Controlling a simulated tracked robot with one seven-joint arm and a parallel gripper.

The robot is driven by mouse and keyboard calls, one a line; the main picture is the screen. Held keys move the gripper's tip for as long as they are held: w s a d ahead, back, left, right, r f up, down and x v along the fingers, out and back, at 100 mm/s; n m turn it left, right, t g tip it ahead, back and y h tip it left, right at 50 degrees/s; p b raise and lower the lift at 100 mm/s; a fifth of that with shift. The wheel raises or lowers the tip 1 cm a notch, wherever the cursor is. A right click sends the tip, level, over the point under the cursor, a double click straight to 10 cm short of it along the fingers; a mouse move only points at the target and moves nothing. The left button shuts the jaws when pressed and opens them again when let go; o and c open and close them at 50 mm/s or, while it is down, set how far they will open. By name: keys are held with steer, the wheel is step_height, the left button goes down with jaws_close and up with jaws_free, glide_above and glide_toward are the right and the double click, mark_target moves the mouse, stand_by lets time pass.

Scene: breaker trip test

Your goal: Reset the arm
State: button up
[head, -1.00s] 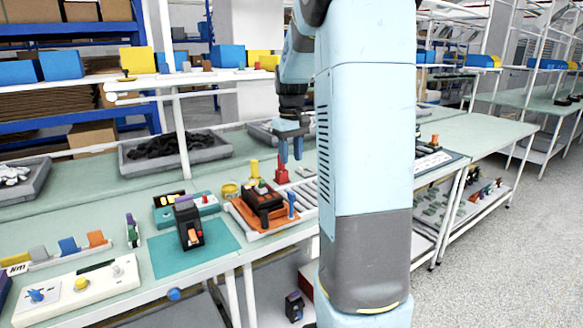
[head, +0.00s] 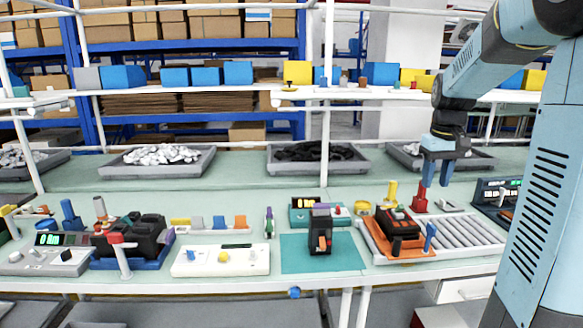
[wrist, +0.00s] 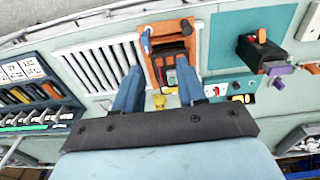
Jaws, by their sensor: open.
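My gripper (head: 437,174) hangs open and empty on the right of the head view, fingers pointing down, above the back of the bench. Its blue fingers also show in the wrist view (wrist: 158,88). Below it and slightly left, a black device sits in an orange cradle (head: 398,244); it also shows between and beyond my fingers in the wrist view (wrist: 171,50). A black breaker (head: 320,232) with an orange switch stands upright on a teal mat (head: 350,258); it shows at upper right in the wrist view (wrist: 262,53). My fingers appear clear of everything.
A red post (head: 420,200) and a yellow post (head: 392,190) stand near the gripper. A roller strip (head: 468,236) lies right of the cradle. A white button panel (head: 222,261) is left of the mat. Grey bins (head: 318,166) line the back, under a shelf (head: 340,95).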

steer(key=s+a+t, duration=0.2)
steer(key=s+a, duration=0.5)
steer(key=s, duration=0.4)
steer(key=s+a+r+t, duration=0.1)
steer(key=s+a+t, duration=0.1)
steer(key=s+a, duration=0.5)
steer(key=s, duration=0.4)
steer(key=shift+s+a+r+t, duration=0.15)
steer(key=shift+s+a+t, duration=0.05)
steer(key=shift+a+t, duration=0.2)
